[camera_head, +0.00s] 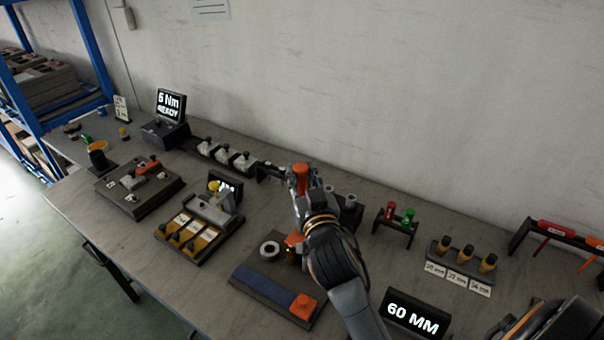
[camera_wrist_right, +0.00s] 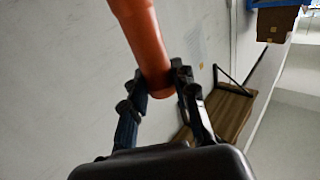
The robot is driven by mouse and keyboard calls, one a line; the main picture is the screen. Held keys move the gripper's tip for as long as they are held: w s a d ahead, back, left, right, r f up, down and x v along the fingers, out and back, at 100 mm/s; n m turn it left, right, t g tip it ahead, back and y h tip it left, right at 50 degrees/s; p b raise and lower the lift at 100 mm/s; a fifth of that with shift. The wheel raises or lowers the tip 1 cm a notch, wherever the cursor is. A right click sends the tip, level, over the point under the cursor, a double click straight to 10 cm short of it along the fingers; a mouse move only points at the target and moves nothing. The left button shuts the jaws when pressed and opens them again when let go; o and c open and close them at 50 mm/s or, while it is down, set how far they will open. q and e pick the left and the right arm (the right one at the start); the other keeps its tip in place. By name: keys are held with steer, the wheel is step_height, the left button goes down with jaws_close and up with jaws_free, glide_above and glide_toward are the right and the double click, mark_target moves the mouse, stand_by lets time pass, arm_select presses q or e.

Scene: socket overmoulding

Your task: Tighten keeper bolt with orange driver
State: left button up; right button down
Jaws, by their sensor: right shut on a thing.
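The orange driver (camera_head: 301,177) is in my right gripper (camera_head: 306,192), held above the middle of the bench. In the right wrist view the orange driver (camera_wrist_right: 146,45) sits between the two dark fingers of my right gripper (camera_wrist_right: 161,84), which are shut on it. The driver's far end runs out of that view. I cannot make out the keeper bolt. A dark fixture plate (camera_head: 160,201) at the left carries a grey part with an orange piece (camera_head: 148,165). My left gripper is not in view.
A screen (camera_head: 171,103) reads "6 Nm READY" at the back left. A yellow-slotted tray (camera_head: 211,240) and a blue-topped block (camera_head: 262,286) lie nearer. A red-and-green rack (camera_head: 398,218), yellow-black pieces (camera_head: 466,251) and a "60 MM" sign (camera_head: 415,314) stand right.

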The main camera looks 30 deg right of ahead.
mark_target(302, 187)
steer(key=shift+f+b, duration=0.8)
steer(key=shift+f, duration=0.15)
stand_by(1.2)
steer(key=shift+f, duration=0.55)
stand_by(1.1)
steer(key=shift+r, duration=0.1)
steer(key=shift+r+p, duration=2.3)
steer(key=shift+r, duration=0.45)
